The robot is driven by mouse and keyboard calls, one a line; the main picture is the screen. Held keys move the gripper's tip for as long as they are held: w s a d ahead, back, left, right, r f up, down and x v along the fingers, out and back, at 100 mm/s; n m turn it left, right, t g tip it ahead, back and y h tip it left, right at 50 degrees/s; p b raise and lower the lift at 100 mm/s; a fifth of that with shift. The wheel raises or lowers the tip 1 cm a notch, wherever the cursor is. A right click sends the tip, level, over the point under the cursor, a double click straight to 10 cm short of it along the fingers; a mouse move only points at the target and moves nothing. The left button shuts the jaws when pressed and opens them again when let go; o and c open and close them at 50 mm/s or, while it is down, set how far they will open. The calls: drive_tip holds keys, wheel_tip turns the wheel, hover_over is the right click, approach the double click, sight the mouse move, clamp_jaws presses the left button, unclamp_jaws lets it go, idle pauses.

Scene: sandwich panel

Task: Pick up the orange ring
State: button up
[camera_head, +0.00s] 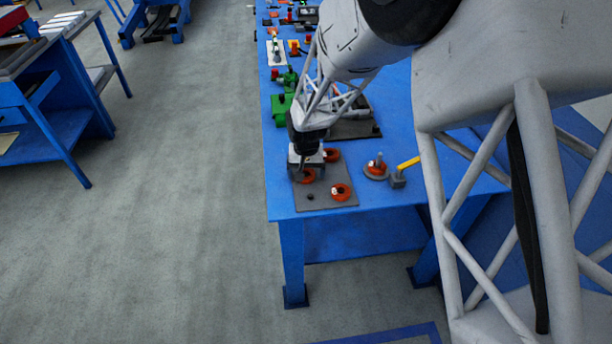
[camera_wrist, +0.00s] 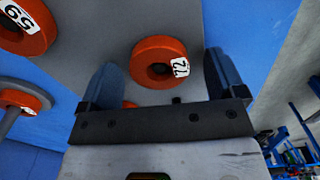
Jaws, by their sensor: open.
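Several orange rings are in view. One orange ring (camera_wrist: 158,62) with a white label reading 22 lies on a grey plate and shows between my fingers in the wrist view. In the head view an orange ring (camera_head: 308,176) lies just under my gripper (camera_head: 304,168). A labelled ring (camera_head: 341,191) lies at the plate's front right, and another (camera_head: 332,154) lies behind. A ring (camera_head: 376,166) sits around a peg on a round base to the right. My gripper (camera_wrist: 162,62) is open, its fingers either side of the 22 ring. Whether they touch it is not clear.
The grey plate (camera_head: 325,203) lies near the front edge of the blue table (camera_head: 290,207). A yellow-handled tool (camera_head: 405,165) lies right of the peg. Green parts (camera_head: 281,105) and other items stand farther back. A small dark knob (camera_head: 310,197) is on the plate.

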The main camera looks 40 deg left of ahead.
drive_tip(key=c, duration=1)
drive_tip(key=shift+r, duration=0.15)
drive_tip(key=shift+r, duration=1.5)
drive_tip(key=shift+s+d+r, duration=0.2)
drive_tip(key=s+d, duration=0.3)
drive_tip(key=d, duration=0.1)
drive_tip(key=s+d+r, duration=0.1)
drive_tip(key=s+d, duration=0.2)
drive_tip(key=d, duration=0.1)
drive_tip(key=s+d, duration=0.3)
drive_tip(key=shift+s+d+r, duration=0.15)
drive_tip(key=shift+s+d, duration=0.25)
